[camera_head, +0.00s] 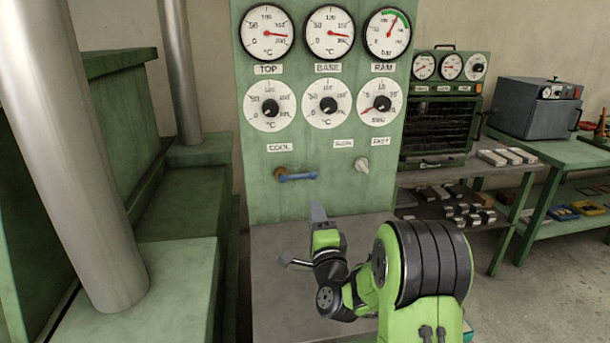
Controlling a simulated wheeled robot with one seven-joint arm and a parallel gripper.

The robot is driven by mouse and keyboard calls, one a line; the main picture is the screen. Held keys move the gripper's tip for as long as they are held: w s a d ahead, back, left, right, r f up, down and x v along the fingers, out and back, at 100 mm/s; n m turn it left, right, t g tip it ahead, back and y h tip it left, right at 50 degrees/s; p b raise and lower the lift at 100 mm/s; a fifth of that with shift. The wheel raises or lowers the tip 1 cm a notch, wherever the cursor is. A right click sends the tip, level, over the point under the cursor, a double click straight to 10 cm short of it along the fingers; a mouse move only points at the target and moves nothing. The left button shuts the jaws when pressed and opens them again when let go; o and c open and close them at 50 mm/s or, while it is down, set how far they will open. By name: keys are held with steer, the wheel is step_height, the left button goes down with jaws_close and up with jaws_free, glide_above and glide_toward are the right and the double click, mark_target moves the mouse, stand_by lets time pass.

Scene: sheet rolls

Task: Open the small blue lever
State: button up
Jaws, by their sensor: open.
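The small blue lever (300,177) is on the lower part of the green control panel (228,218), below the COOL label. It lies about level, running right from a brass-coloured fitting (280,174). My gripper (303,238) is below the lever and nearer to the camera, in front of the panel's foot. It is open, with one grey finger up and one to the lower left. It looks empty and apart from the lever. The exact depth gap cannot be told.
A grey knob (362,164) sits right of the lever, with dials and gauges above. Thick metal columns (80,150) and green machinery stand at left. A bench with metal bars (507,157) and a grey box (537,108) are at right. The grey surface (275,238) under my gripper looks clear.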

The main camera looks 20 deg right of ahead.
mark_target(298, 177)
steer(key=p+x, duration=0.7)
steer(key=x, duration=0.7)
steer(key=shift+p, duration=0.4)
jaws_close()
